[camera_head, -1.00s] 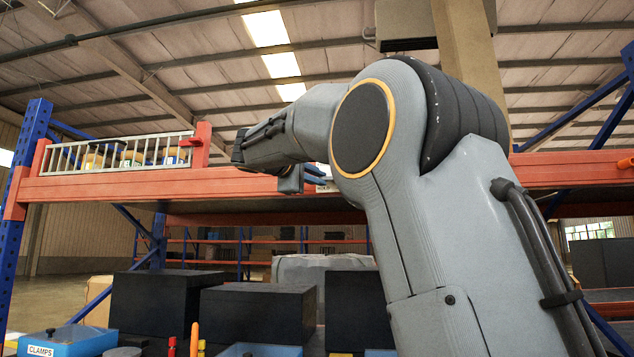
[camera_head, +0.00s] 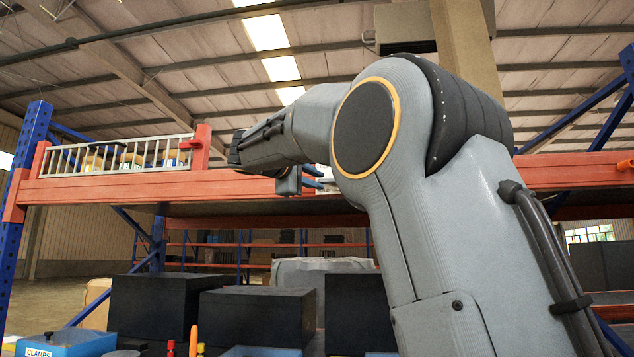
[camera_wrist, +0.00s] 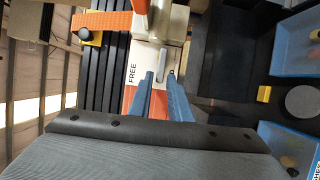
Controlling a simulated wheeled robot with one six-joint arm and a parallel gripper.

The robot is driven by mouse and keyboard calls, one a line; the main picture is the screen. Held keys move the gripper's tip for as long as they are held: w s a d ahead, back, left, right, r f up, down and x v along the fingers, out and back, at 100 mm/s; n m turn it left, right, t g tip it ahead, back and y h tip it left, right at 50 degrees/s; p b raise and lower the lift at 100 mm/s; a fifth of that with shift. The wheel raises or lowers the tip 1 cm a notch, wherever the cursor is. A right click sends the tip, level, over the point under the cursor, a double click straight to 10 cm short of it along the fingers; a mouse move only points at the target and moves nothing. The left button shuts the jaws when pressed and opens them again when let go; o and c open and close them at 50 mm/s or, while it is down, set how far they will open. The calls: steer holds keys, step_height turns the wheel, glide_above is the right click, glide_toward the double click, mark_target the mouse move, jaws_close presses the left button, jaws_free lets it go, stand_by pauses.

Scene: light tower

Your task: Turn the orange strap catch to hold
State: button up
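In the wrist view, an orange strap (camera_wrist: 102,22) runs in from the upper left beside a pale block (camera_wrist: 151,57) marked FREE. A narrow grey part (camera_wrist: 162,63) sits on this block, and orange surface (camera_wrist: 132,100) shows below it. I cannot tell which piece is the strap catch itself. My gripper (camera_wrist: 160,80) has its two blue fingers apart, with their tips over the pale block near the grey part. Nothing is visibly held, and contact is unclear. In the head view, my gripper's blue fingers (camera_head: 312,177) are partly hidden by my arm, close to the orange shelf beam.
A railed section with several jars (camera_head: 130,158) is on the left of the shelf beam (camera_head: 110,188). Black boxes (camera_head: 257,316) and a blue CLAMPS bin (camera_head: 65,343) stand below. In the wrist view, blue bins (camera_wrist: 298,52) and a dark box lie to the right.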

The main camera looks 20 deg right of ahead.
steer(key=b+v, duration=0.1)
steer(key=v, duration=0.6)
steer(key=shift+b, duration=0.35)
steer(key=shift+f, duration=0.1)
step_height(320, 180, down, 20)
steer(key=w+n+g+y, duration=0.1)
steer(key=w+n+y, duration=0.1)
steer(key=y, duration=0.2)
steer(key=s+a+f+m+g+y, duration=0.1)
steer(key=s+f+g+y, duration=0.15)
steer(key=f, duration=0.85)
steer(key=s+a+f+g+y, duration=0.1)
steer(key=s+a+f+y, duration=0.15)
steer(key=f, duration=0.85)
steer(key=s+a+f+m+g+y, duration=0.2)
steer(key=s+a+f+m+y, duration=0.1)
steer(key=s+f, duration=1)
steer(key=s+a+f+m+g+y+p, duration=0.1)
steer(key=s+a+f+m+g+y, duration=0.2)
steer(key=s+f, duration=1.1)
steer(key=shift+s+a+f+m, duration=0.2)
steer(key=shift+s+f+m, duration=0.05)
steer(key=shift+m, duration=0.75)
